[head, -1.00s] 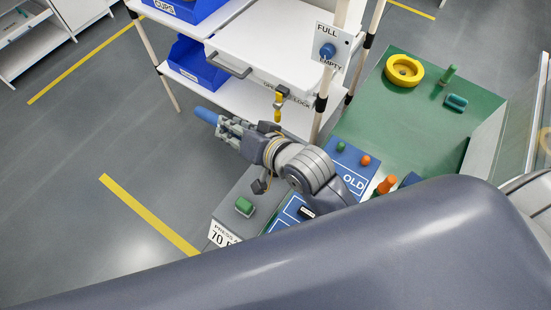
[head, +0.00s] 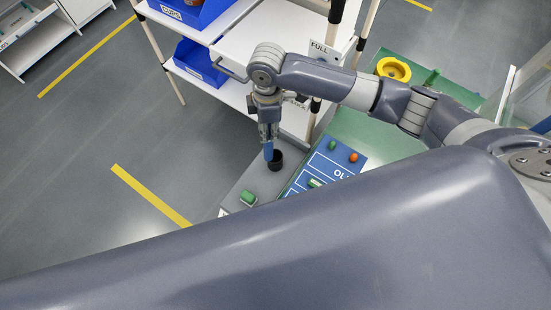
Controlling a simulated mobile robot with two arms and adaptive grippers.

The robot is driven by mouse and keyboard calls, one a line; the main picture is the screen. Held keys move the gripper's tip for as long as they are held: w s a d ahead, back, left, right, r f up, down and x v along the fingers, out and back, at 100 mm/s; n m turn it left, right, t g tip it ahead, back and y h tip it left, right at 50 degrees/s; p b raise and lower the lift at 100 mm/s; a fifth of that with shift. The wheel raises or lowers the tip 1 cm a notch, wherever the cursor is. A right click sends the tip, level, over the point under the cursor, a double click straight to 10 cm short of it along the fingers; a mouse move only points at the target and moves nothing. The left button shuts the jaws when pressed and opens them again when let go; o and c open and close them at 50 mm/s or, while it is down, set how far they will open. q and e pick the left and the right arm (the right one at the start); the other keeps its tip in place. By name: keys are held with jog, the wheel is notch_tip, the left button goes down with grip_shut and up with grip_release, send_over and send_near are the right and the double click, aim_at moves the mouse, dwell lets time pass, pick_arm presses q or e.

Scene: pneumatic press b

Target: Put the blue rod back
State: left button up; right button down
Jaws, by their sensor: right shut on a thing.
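My right gripper (head: 268,137) points down and is shut on the blue rod (head: 268,153), whose lower end shows below the fingers. The rod hangs roughly upright at the left side of a round black holder (head: 277,161) on the grey panel. In this view the rod's end overlaps the holder's left rim; I cannot tell whether it is above it, beside it or touching it. The rod's upper part is hidden by the fingers. My left gripper is not in view.
A green button (head: 249,198) sits on the grey panel near the holder. A blue panel (head: 335,163) with green and orange buttons lies to its right. A white shelf rack with blue bins (head: 200,62) stands behind.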

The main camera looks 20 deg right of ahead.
pick_arm(q)
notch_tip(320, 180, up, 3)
jog(key=p, duration=0.3)
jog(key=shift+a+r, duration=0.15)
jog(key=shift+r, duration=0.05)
pick_arm(e)
notch_tip(320, 180, down, 9)
jog(key=d, duration=0.1)
jog(key=shift+d+r, duration=0.2)
jog(key=shift+d, duration=0.2)
jog(key=c, duration=1.7)
grip_release()
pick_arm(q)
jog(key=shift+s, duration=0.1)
pick_arm(e)
jog(key=o, duration=0.3)
jog(key=shift+w, duration=0.1)
jog(key=shift+o, duration=0.2)
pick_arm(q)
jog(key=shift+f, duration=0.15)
